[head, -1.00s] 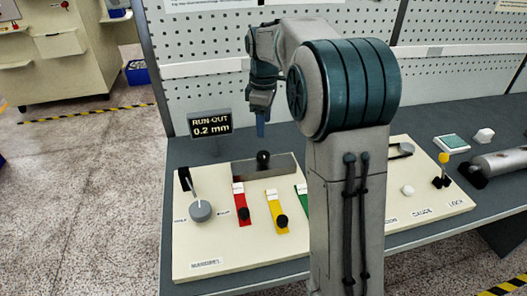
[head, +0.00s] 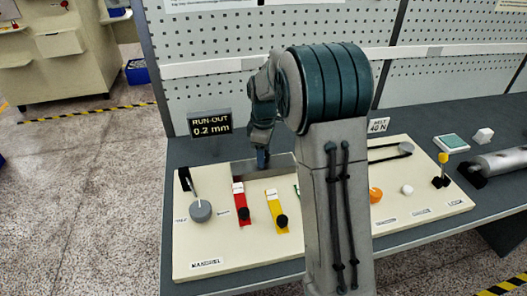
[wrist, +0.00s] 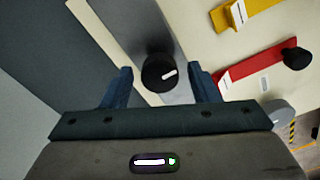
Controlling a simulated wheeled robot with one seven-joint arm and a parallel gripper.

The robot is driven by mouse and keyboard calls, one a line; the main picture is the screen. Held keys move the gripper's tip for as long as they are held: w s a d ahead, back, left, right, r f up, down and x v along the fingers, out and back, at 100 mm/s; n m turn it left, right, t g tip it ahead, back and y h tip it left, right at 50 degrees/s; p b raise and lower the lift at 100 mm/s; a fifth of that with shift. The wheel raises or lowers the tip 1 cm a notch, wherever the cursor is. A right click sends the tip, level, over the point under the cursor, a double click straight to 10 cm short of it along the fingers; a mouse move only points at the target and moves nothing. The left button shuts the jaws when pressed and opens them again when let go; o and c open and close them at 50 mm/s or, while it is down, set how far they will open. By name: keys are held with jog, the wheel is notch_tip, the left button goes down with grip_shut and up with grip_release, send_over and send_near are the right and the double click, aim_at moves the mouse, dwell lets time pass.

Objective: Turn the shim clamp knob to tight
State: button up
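The black knob (wrist: 158,73) with a white mark stands on a grey metal plate (wrist: 180,40) in the wrist view. I take it for the shim clamp knob; no label for it is readable. My gripper (wrist: 160,86) is open, with one blue finger on each side of the knob and visible gaps between. Whether the fingertips reach down around the knob I cannot tell. In the head view my gripper (head: 262,158) is over the metal plate (head: 282,160) and hides the knob.
Red (head: 239,200) and yellow (head: 275,208) strips with black knobs lie in front of the plate. A grey dial (head: 200,210) is to their left. A "RUN-OUT 0.2 mm" display (head: 210,123) stands behind the panel. My arm hides the panel's middle.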

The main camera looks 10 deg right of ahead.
jog(key=c, duration=0.8)
jog(key=shift+m, duration=0.4)
jog(key=m, duration=0.3)
jog(key=shift+m, duration=0.4)
jog(key=m, duration=0.4)
jog(key=shift+r+m, duration=0.1)
jog(key=shift+m, duration=0.2)
jog(key=m, duration=0.4)
jog(key=shift+a+m, duration=0.1)
jog(key=shift+m, duration=2.4)
